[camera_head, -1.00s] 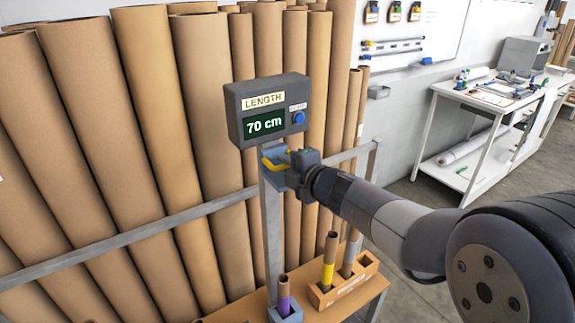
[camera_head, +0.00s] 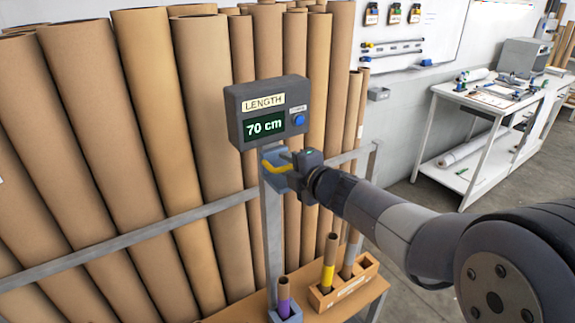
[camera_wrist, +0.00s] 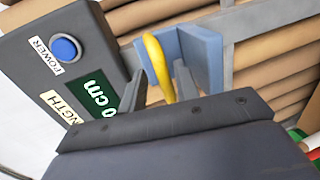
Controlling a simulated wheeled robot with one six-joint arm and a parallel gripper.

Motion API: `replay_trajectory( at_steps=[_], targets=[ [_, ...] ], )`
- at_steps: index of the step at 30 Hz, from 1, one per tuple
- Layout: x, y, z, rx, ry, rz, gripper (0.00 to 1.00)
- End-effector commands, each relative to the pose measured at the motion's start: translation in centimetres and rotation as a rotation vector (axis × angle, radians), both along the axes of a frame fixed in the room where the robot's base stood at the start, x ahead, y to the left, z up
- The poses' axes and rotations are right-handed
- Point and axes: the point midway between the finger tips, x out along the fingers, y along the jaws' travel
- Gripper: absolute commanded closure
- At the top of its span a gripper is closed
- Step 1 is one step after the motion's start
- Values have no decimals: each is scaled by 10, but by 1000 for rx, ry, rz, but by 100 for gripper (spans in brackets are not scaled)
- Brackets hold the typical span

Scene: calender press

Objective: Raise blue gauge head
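The blue gauge head (camera_head: 270,156) sits on the grey upright post, just under the length display. It also shows in the wrist view (camera_wrist: 197,52). Its curved yellow handle (camera_head: 272,167) sticks out toward my gripper (camera_head: 287,171). In the wrist view, the yellow handle (camera_wrist: 158,66) runs between the two fingers of my gripper (camera_wrist: 160,82). The fingers are apart, with a visible gap on both sides of the handle. The display box (camera_head: 267,111) reads 70 cm and has a blue power button (camera_head: 298,119).
Large brown cardboard tubes (camera_head: 150,90) stand close behind the post, with a grey rail (camera_head: 120,240) across them. Below, a wooden bench (camera_head: 350,305) carries short tubes in holders. A white worktable (camera_head: 480,105) stands at the back right.

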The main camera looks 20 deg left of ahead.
Motion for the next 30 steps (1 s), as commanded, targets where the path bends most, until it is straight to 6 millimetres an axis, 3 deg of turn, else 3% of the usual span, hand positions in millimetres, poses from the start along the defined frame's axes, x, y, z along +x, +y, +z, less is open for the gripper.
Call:
replay_trajectory(
  at_steps=[15,21,30],
  targets=[
    [-53,-63,20,3,-4,-3,70],
    [-63,-74,23,3,-3,-2,70],
    [-64,-75,23,2,-2,0,70]
  ],
)
